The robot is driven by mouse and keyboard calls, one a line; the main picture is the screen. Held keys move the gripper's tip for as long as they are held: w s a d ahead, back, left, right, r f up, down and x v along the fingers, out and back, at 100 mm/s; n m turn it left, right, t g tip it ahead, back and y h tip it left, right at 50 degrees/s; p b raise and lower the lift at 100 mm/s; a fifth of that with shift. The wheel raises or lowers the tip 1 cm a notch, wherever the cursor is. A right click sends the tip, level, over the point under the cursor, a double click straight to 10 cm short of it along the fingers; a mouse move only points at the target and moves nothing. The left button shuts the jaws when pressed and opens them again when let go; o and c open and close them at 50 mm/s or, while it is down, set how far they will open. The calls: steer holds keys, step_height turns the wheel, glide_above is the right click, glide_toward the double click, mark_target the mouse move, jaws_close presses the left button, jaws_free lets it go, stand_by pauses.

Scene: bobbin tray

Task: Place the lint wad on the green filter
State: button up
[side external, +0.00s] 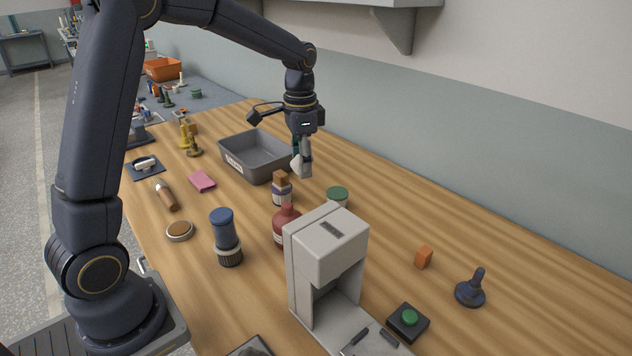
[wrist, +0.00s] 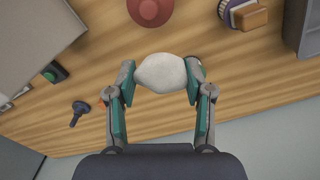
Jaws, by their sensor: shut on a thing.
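The lint wad (wrist: 162,73) is a white, rounded lump pinched between the two fingertips of my gripper (wrist: 161,80). In the side external view my gripper (side external: 303,165) hangs above the table by the right end of the grey bin, and a bit of the white wad shows at its fingers. The green filter seems to be the low round green-topped piece (side external: 337,194) on the table behind the white machine, nearer that camera than my gripper.
A red bottle (side external: 287,224), a brown-topped bottle (side external: 282,188) and the white machine (side external: 327,245) stand close to the green piece. The grey bin (side external: 232,160) is beside my gripper. An orange block (side external: 424,257) and dark knob (side external: 470,290) lie right. Table along the wall is clear.

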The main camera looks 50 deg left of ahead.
steer(key=w+a+f, duration=0.2)
steer(key=w+f, duration=0.3)
steer(key=w, duration=0.5)
glide_above(337, 192)
steer(key=f, duration=0.4)
steer(key=shift+s+f, duration=0.1)
steer(key=shift+s, duration=0.15)
steer(key=shift+w+f, duration=0.15)
steer(key=shift+f, duration=0.05)
steer(key=shift+w+f, duration=0.15)
steer(key=shift+f, duration=1.5)
steer(key=shift+f, duration=0.1)
steer(key=o, duration=0.8)
steer(key=shift+c, duration=0.2)
